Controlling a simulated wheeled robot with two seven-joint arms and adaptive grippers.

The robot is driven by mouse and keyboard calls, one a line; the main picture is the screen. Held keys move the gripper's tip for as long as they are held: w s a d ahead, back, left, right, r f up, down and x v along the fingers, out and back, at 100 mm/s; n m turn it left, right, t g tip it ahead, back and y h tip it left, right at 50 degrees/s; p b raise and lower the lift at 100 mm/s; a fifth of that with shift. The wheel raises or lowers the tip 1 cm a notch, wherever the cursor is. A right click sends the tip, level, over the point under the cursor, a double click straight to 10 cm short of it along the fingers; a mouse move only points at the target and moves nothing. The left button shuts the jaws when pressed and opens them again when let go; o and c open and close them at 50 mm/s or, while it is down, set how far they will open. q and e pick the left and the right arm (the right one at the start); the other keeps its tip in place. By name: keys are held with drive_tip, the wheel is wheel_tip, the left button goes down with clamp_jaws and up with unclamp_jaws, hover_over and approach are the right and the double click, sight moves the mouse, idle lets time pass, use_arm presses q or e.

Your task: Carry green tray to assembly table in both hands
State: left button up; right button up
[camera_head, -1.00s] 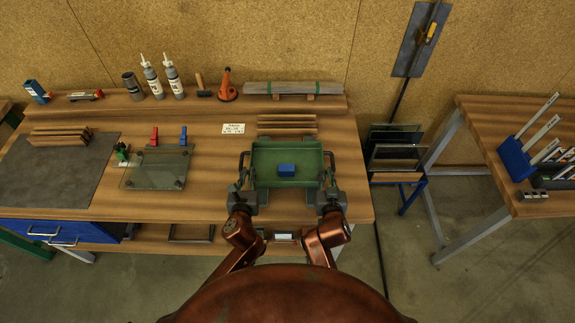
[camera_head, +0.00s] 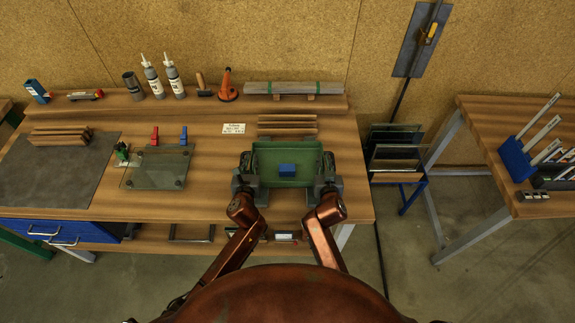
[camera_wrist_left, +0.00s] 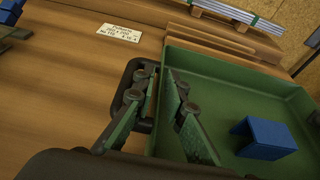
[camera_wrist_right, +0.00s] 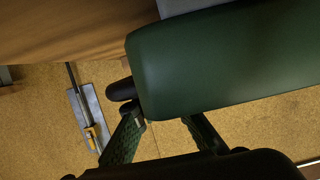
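The green tray (camera_head: 288,152) sits on the wooden workbench with a small blue block (camera_head: 287,170) in it. My left gripper (camera_head: 247,179) is at the tray's left side. In the left wrist view, its fingers (camera_wrist_left: 165,92) are apart, near the tray's black handle (camera_wrist_left: 133,78) and left wall; exact contact cannot be told. My right gripper (camera_head: 327,180) is at the tray's right side. In the right wrist view, its fingers (camera_wrist_right: 160,118) are apart below the tray's green surface (camera_wrist_right: 220,60), one beside a black handle end (camera_wrist_right: 122,90). The gripped region is partly hidden.
A glass plate (camera_head: 156,170) with clamps lies left of the tray. Wooden strips (camera_head: 287,125) lie behind it. A rack of glass panes (camera_head: 395,150) stands on the floor to the right. Another table (camera_head: 485,150) with a blue holder (camera_head: 514,158) stands beyond open floor.

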use_arm(q)
drive_tip(key=shift+c, duration=0.3)
use_arm(e)
drive_tip(key=shift+c, duration=0.3)
use_arm(q)
clamp_jaws()
use_arm(e)
clamp_jaws()
use_arm(q)
drive_tip(key=shift+r, duration=0.1)
use_arm(e)
drive_tip(key=shift+r, duration=0.1)
